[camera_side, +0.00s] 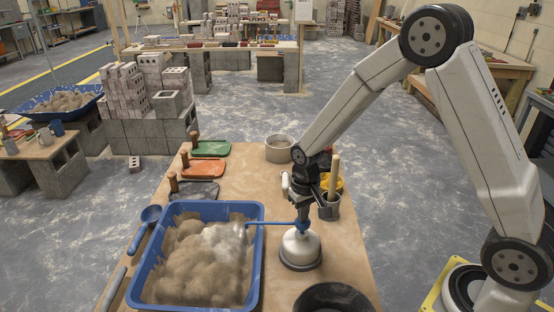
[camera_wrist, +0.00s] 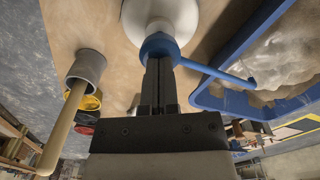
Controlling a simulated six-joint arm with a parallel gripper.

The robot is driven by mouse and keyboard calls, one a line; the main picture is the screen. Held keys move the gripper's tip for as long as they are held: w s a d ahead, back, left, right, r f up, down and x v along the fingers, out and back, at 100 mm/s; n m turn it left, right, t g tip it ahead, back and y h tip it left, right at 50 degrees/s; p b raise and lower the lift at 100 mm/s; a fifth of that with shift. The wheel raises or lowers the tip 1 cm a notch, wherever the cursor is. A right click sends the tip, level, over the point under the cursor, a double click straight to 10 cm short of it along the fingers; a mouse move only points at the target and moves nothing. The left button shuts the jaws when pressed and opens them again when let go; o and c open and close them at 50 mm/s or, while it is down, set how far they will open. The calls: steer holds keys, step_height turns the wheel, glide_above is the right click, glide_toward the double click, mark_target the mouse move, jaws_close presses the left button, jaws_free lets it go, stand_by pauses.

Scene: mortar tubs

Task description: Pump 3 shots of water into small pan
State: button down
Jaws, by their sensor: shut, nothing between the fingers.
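A white pump bottle (camera_side: 300,248) with a blue pump head (camera_side: 302,227) stands upright on the wooden table. Its thin blue spout (camera_side: 270,224) reaches left over the rim of a blue pan (camera_side: 257,275) filled with lumpy sand-coloured mix. A paler patch (camera_side: 222,238) lies on the mix near the spout's end. My gripper (camera_side: 303,214) points down, shut and empty, directly above the pump head. In the wrist view the shut fingers (camera_wrist: 158,82) meet the blue pump head (camera_wrist: 158,46), apparently touching it. The wrist view also shows the spout (camera_wrist: 215,72) ending over the pan (camera_wrist: 212,85).
A grey cup with a wooden handle (camera_side: 329,209) stands close right of my gripper, with a yellow container (camera_side: 336,183) behind. A dark bucket (camera_side: 333,299) is at the front. Green (camera_side: 211,148) and orange (camera_side: 201,169) floats lie at the back left, near a grey pot (camera_side: 279,149).

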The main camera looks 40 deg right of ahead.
steer(key=shift+f, duration=0.5)
steer(key=shift+r, duration=2.15)
steer(key=shift+f, duration=1.95)
steer(key=shift+r, duration=1.95)
steer(key=shift+r, duration=0.15)
step_height(320, 180, up, 6)
steer(key=shift+f, duration=0.15)
